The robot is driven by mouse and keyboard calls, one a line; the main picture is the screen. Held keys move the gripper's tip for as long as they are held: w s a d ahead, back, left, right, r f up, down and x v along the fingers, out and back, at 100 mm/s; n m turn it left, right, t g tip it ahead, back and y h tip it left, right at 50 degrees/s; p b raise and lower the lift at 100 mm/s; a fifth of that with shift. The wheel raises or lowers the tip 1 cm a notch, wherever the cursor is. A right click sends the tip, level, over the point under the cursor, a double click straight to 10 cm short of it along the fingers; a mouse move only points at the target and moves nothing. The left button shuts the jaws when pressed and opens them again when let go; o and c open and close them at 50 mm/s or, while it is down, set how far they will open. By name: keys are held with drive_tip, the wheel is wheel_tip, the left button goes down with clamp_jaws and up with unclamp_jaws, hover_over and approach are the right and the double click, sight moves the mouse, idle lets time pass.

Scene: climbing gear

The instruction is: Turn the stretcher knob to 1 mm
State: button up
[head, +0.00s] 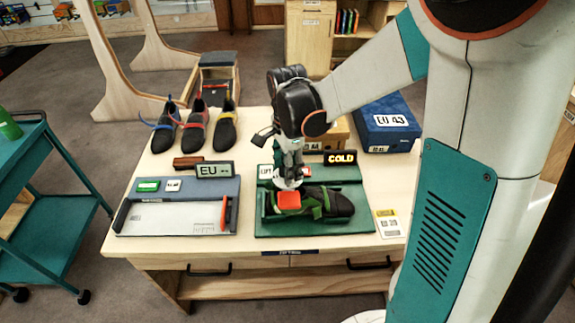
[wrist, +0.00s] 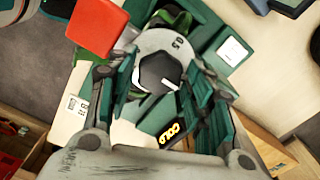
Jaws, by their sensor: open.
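The stretcher (head: 340,228) is a teal base on the table, with a black and green shoe (head: 338,204) on it. Its knob (wrist: 160,72) is dark and six-sided with a white pointer mark, set on a pale round dial (wrist: 187,43) that reads "0.5" near the top. The dial also shows in the head view (head: 290,184), under my gripper (head: 289,165). In the wrist view my gripper (wrist: 161,80) is open, with one finger either side of the knob. Contact cannot be made out. A red block (wrist: 95,27) sits beside the dial.
A black sign (head: 341,158) reading "COLD" stands behind the stretcher. An "EU" display (head: 215,170) and measuring board (head: 170,216) lie left. Several shoes (head: 196,128) stand at the back left, a blue box (head: 386,125) at the back right.

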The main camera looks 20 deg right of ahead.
drive_tip(key=shift+r, duration=0.1)
wheel_tip(320, 180, up, 12)
idle(0.5)
drive_tip(key=shift+s, duration=0.1)
